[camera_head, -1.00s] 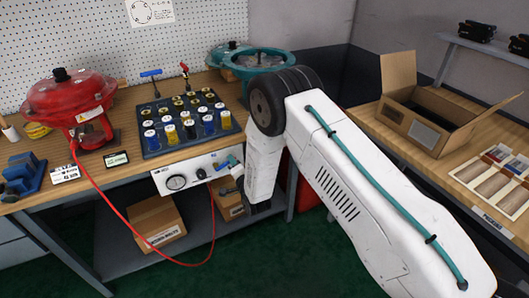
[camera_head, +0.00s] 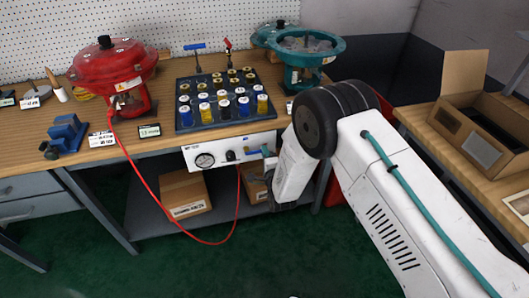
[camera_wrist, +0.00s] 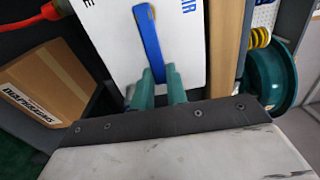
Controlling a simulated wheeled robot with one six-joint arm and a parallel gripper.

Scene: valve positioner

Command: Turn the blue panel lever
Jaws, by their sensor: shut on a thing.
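The blue panel lever (camera_wrist: 147,35) shows in the wrist view as a long blue bar standing nearly upright in the picture, against a white panel face (camera_wrist: 110,25). My gripper (camera_wrist: 159,76) has its two teal fingers on either side of the lever's lower end and is shut on it. In the head view, the white panel (camera_head: 190,156) hangs under the front edge of the workbench, with a round gauge and a black knob on its face. My gripper reaches its right end there. My arm and the small scale hide most of the grip and lever in that view.
A red hose (camera_head: 150,192) loops from the red actuator (camera_head: 112,68) down below the panel. Cardboard boxes (camera_head: 184,193) sit on the shelf beneath. A dark tray of capped parts (camera_head: 183,121) and a teal housing (camera_head: 305,58) stand on the bench. Green floor is open in front.

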